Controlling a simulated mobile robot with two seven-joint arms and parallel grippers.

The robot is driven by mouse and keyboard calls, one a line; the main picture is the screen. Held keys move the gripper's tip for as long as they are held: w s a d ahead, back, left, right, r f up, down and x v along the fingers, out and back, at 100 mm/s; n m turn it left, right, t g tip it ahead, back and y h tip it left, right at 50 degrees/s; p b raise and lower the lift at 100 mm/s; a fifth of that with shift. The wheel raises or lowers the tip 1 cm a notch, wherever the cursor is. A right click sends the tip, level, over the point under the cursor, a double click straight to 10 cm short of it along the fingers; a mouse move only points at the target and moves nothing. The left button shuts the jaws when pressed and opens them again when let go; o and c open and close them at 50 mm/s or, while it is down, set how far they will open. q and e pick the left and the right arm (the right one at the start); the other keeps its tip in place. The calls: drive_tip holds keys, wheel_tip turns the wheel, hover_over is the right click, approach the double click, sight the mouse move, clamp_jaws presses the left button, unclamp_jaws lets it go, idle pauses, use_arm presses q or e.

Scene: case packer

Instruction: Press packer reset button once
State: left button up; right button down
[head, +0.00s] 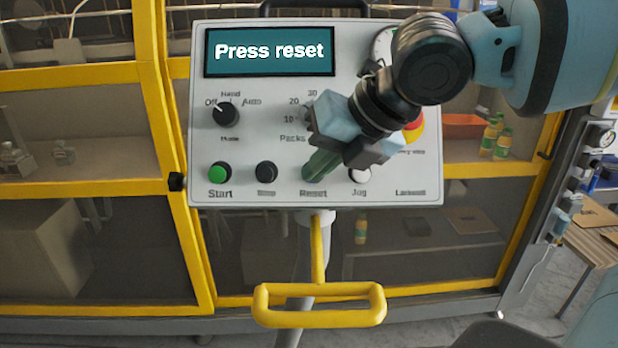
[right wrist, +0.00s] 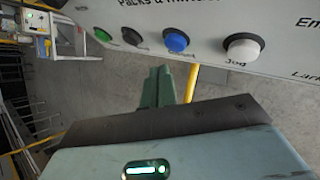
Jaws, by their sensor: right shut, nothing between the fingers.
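The grey-white control panel (head: 270,143) faces me, and its screen (head: 270,52) reads "Press reset". My right gripper (head: 312,172) is shut and empty, with its greenish fingers over the spot above the "Reset" label. They hide the reset button in the head view. In the right wrist view the blue reset button (right wrist: 176,41) is visible on the panel. The shut fingertips (right wrist: 158,74) show just below it, with a small gap in the picture. The button looks unobstructed there. My left gripper is not in view.
Left of reset are the green start button (head: 220,172) and black stop button (head: 266,172). The white jog button (head: 360,174) is close on the right. A red emergency stop (head: 414,130) is partly behind my gripper. A yellow handle (head: 320,316) hangs below the panel.

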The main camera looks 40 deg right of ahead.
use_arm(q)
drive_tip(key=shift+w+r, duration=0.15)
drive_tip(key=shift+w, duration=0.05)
use_arm(e)
drive_tip(key=shift+w+d+f, duration=0.25)
drive_tip(key=shift+w+d, duration=0.1)
drive_tip(key=shift+w, duration=0.05)
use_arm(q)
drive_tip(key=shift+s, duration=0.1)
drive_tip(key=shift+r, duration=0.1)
use_arm(e)
drive_tip(key=shift+w+d+f, duration=0.1)
drive_tip(key=shift+w, duration=0.05)
idle(1.5)
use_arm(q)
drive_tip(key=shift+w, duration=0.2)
use_arm(e)
drive_tip(key=shift+w+d+f, duration=0.1)
drive_tip(key=shift+w, duration=0.1)
